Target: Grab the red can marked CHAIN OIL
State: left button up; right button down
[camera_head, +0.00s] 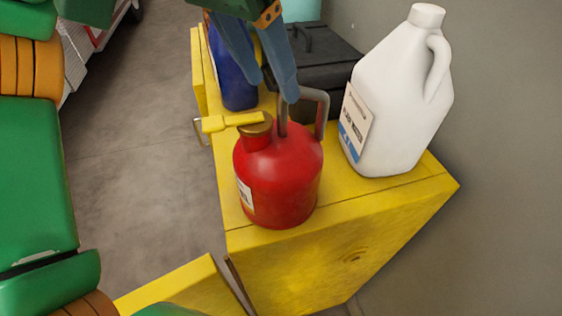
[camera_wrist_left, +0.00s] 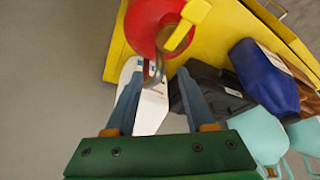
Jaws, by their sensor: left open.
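A red can (camera_head: 280,185) with a brass cap, a yellow spout and a grey loop handle (camera_head: 323,110) stands upright on the yellow cabinet's top. Its pale label (camera_head: 244,193) is seen edge-on and I cannot read it. My left gripper (camera_head: 272,90) is open, pointing down just above the can, with one fingertip overlapping the handle. In the left wrist view, the red can (camera_wrist_left: 158,22) is beyond the fingertips, and its handle (camera_wrist_left: 157,72) lies between the lines of the two open fingers (camera_wrist_left: 160,74). I cannot tell whether a finger touches it. My right gripper is not in view.
A white jug (camera_head: 395,110) stands close right of the can on the yellow cabinet (camera_head: 320,262). A blue container (camera_head: 232,75) and a black case (camera_head: 315,65) are behind. A grey wall is at the right; open floor (camera_head: 140,150) lies left.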

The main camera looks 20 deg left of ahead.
aim_at(277, 90)
pick_arm(q)
jog(key=f, duration=0.3)
jog(key=shift+d, duration=0.35)
jog(key=shift+w+f, duration=0.25)
jog(key=shift+w, duration=0.2)
jog(key=shift+w+f, duration=0.2)
jog(key=shift+w, duration=0.25)
jog(key=shift+w+f, duration=0.1)
jog(key=shift+w, duration=0.2)
jog(key=c, duration=0.3)
jog(key=shift+s+r, duration=0.2)
jog(key=shift+s, duration=0.25)
grip_shut()
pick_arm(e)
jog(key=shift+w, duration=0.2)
pick_arm(q)
jog(key=shift+w, duration=0.2)
